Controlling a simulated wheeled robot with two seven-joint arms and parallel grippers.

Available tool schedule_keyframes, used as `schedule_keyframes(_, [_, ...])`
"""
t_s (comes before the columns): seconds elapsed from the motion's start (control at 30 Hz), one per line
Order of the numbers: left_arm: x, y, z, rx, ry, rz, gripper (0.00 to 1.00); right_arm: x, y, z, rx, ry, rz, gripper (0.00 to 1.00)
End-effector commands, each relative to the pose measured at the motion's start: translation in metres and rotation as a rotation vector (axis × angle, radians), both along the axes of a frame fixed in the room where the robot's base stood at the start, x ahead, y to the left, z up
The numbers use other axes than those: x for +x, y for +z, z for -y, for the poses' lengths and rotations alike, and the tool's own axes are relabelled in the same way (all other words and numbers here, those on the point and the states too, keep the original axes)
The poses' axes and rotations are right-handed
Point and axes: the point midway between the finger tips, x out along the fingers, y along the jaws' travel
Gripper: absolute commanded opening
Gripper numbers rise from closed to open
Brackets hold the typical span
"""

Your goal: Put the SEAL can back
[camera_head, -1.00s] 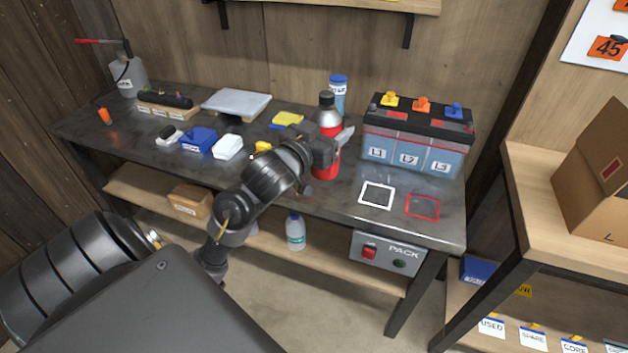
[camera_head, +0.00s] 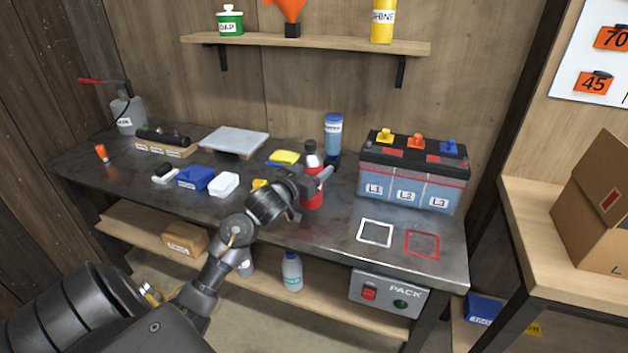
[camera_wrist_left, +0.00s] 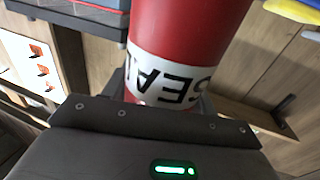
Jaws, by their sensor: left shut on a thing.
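The SEAL can (camera_head: 312,194) is red with a dark top and stands upright over the dark bench, left of the battery. My left gripper (camera_head: 311,184) reaches it from the left and is shut on it. My right gripper does not show.
A blue-topped can (camera_head: 333,140) stands close behind the red can. The battery (camera_head: 412,172) is to the right, with a white outline (camera_head: 375,233) and a red outline (camera_head: 422,243) in front.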

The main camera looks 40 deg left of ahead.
Motion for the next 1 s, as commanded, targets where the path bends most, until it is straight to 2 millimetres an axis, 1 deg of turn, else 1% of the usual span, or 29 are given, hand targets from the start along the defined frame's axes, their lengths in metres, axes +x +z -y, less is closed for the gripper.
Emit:
schedule_keyframes(0.07, [0.0,0.001,0.0,0.0,0.0,0.003,0.21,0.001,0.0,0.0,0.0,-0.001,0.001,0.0])
schedule_keyframes(0.17, [0.002,-0.003,-0.002,0.0,0.0,0.003,0.21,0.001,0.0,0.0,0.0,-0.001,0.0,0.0])
schedule_keyframes(0.4, [0.003,-0.034,-0.004,-0.003,0.001,0.0,0.21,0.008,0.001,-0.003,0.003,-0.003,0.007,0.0])
schedule_keyframes(0.53, [0.003,-0.035,-0.004,0.001,0.0,0.004,0.21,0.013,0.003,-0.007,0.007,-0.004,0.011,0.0])
schedule_keyframes(0.8, [0.003,-0.039,-0.004,0.0,0.0,0.003,0.21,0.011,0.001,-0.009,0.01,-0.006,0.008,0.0])
schedule_keyframes(0.83, [0.003,-0.039,-0.004,0.0,-0.001,0.001,0.62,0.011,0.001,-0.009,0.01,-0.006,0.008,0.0])
schedule_keyframes(0.97, [0.003,-0.039,-0.004,0.0,-0.001,0.001,0.79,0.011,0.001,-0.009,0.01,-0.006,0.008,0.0])
schedule_keyframes(1.0, [0.003,-0.039,-0.004,0.0,0.0,0.001,0.8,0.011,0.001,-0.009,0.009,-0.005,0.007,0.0])
